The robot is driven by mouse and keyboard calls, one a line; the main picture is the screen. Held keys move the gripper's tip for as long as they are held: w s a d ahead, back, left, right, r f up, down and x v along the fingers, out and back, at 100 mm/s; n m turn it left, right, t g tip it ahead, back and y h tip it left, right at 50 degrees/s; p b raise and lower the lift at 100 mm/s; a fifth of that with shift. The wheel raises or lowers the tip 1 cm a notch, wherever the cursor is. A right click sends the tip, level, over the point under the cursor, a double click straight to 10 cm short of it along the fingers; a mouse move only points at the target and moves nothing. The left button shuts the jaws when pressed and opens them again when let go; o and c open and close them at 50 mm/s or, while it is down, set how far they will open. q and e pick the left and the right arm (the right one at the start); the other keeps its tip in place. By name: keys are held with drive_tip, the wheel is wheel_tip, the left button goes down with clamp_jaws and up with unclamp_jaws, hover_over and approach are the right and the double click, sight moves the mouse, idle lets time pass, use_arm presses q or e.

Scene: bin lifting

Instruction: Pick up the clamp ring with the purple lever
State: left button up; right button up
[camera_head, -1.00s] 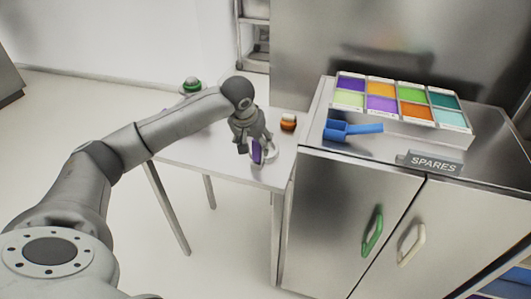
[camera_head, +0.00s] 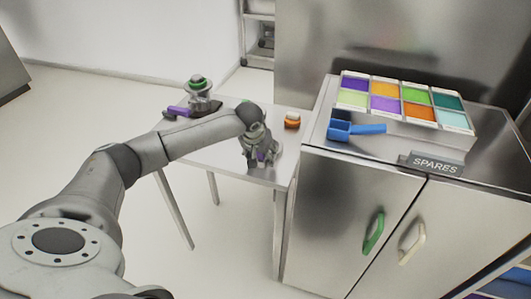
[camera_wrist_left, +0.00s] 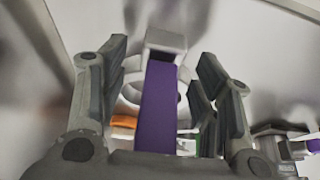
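The clamp ring's purple lever (camera_wrist_left: 157,108) stands between the two fingers of my left gripper (camera_wrist_left: 160,90) in the left wrist view. A gap shows on each side of the lever, so the gripper is open around it and not closed on it. The pale ring (camera_wrist_left: 132,93) shows partly behind the lever. In the head view my left gripper (camera_head: 262,160) is low over the front right of the small table, and a bit of the purple lever (camera_head: 261,156) shows between its fingers. The gripper hides most of the ring there. My right gripper is not in view.
On the table (camera_head: 225,157) stand an orange-and-white jar (camera_head: 292,121) and a green-topped device (camera_head: 198,88) with a purple handle (camera_head: 178,111). A steel cabinet (camera_head: 340,200) adjoins on the right, bearing a blue scoop (camera_head: 355,129) and a colored bin tray (camera_head: 440,118).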

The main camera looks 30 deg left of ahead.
use_arm(q)
clamp_jaws()
